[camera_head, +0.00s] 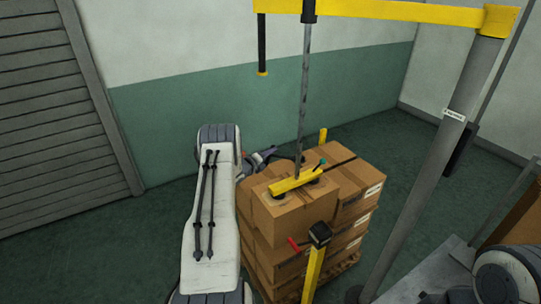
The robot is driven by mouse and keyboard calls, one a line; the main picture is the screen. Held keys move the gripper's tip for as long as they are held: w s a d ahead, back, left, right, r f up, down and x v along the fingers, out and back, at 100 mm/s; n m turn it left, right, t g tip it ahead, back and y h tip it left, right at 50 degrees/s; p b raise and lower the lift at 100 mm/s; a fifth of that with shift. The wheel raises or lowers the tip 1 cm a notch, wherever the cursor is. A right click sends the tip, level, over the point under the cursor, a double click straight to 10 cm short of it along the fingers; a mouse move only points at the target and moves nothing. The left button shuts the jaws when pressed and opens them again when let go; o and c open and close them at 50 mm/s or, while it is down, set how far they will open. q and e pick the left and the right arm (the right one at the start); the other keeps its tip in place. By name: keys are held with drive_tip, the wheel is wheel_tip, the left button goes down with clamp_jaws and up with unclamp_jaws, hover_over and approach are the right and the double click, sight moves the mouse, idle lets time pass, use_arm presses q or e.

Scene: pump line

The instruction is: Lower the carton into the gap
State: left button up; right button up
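A brown carton (283,218) is under a yellow lifter bar (290,184) with dark suction pads against its top. The bar hangs from a thin grey rod (303,100). The carton is at the near side of a stack of cartons (362,193); I cannot tell whether it rests there or hangs slightly above. The gap is not clearly visible, hidden by the carton. My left gripper (268,157) is behind the carton, at the stack's far left; its fingers are small and partly hidden, so their opening is unclear. My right gripper is out of view.
A grey column (433,165) carries the yellow overhead beam (390,10) at right. Open green floor lies left of the stack.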

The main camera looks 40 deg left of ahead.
use_arm(q)
clamp_jaws()
idle(1.2)
